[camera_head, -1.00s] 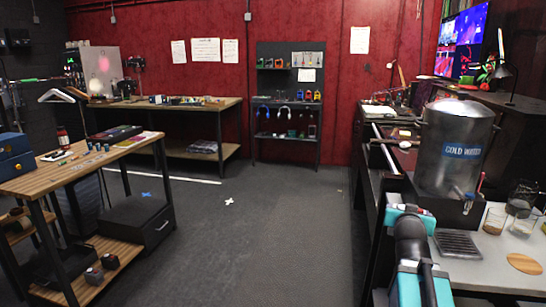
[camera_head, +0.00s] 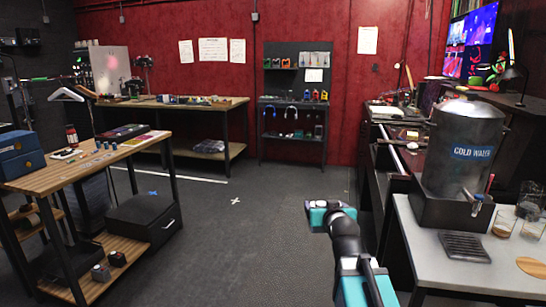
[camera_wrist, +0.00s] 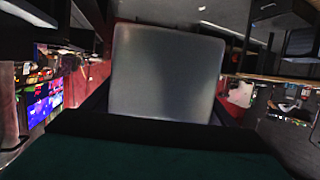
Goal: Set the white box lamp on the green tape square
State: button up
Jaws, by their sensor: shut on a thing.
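A pale grey-white box with rounded corners (camera_wrist: 165,72) fills the middle of the wrist view; it looks like the white box lamp. My gripper (camera_wrist: 165,108) is shut on it, with dark finger parts at its lower left and right sides. In the head view my teal and black arm reaches up from the bottom, right of centre, over the floor. I cannot make out a green tape square in either view.
A steel cold water tank (camera_head: 463,150) stands on the right counter (camera_head: 410,222), with glasses beside it. A wooden table (camera_head: 95,171) with a blue box (camera_head: 20,155) is at left. A workbench (camera_head: 180,106) stands at the back. The grey floor (camera_head: 250,240) between is open.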

jog(key=shift+f+b, duration=4.65)
jog(key=shift+f, duration=0.35)
notch_tip(320, 180, up, 16)
jog(key=p, duration=1.5)
jog(key=shift+d+f+p, duration=0.15)
jog(key=shift+d+p, duration=0.05)
jog(key=shift+p, duration=0.15)
jog(key=shift+d, duration=0.1)
jog(key=d, duration=0.7)
jog(key=shift+a, duration=0.2)
